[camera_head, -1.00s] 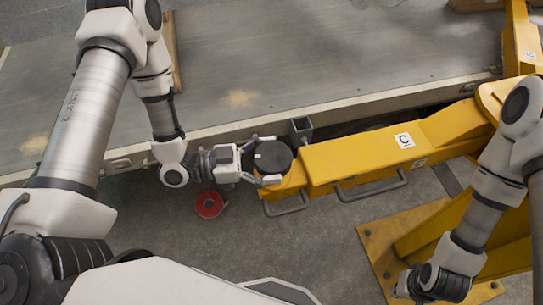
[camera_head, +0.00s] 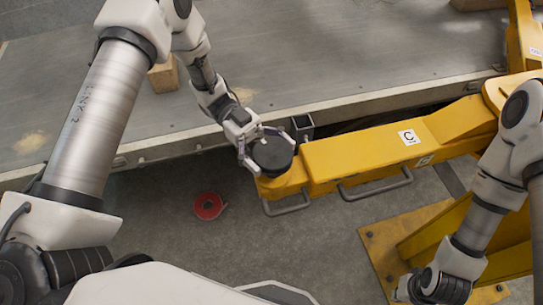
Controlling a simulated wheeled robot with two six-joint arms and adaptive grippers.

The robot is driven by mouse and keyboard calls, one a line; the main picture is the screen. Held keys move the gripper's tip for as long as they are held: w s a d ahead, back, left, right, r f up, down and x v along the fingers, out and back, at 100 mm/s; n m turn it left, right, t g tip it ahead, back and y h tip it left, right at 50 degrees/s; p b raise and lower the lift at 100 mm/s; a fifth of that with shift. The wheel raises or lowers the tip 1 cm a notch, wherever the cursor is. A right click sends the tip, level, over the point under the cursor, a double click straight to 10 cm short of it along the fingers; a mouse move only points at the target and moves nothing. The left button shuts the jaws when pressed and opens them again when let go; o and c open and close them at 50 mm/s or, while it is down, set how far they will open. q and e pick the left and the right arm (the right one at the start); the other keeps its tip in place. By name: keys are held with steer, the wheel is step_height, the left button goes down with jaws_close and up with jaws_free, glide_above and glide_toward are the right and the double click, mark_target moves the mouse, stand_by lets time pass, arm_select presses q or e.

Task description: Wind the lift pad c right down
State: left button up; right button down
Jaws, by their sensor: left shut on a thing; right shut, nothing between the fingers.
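Lift pad c is a round black disc (camera_head: 273,156) at the left end of the yellow lift arm (camera_head: 365,155), which carries a white "C" label (camera_head: 409,137). A small light mark shows near the pad's upper left edge. My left gripper (camera_head: 262,152) reaches in from the upper left and is shut on the pad, with a finger on either side of its rim. The pad's underside and any thread are hidden. My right gripper (camera_head: 418,287) is at the lower right, shut and empty, well away from the pad and above the yellow base plate.
Metal handles (camera_head: 376,186) stick out along the arm's near side. A red round item (camera_head: 208,206) lies on the floor.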

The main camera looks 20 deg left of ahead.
arm_select(q)
steer(key=m+g+y+b, duration=0.1)
steer(key=m+g+y, duration=0.1)
steer(key=g, duration=0.1)
steer(key=shift+w+f+m+g+y+b, duration=0.1)
steer(key=shift+m+g+y+b, duration=0.2)
steer(key=shift+m, duration=0.1)
steer(key=shift+m+g+y, duration=0.5)
steer(key=shift+y, duration=0.1)
steer(key=shift+d+r+m+g+y, duration=0.1)
steer(key=shift+r+m+g+y, duration=0.1)
steer(key=shift+m+g+y, duration=0.25)
steer(key=shift+r+m+g+y+p, duration=0.15)
steer(key=shift+m+g+y+p, duration=0.15)
steer(key=shift+y, duration=0.25)
steer(key=m+g+y+p, duration=0.1)
steer(key=m+y+p, duration=0.1)
steer(key=p, duration=0.1)
steer(key=shift+r, duration=0.2)
steer(key=shift+f+m+g+y+p, duration=0.1)
steer(key=shift+m+g+y+p, duration=0.3)
steer(key=shift+y+p, duration=0.45)
steer(key=shift+f+y+p, duration=0.2)
steer(key=shift+y+p, duration=0.05)
steer(key=shift+p, duration=0.1)
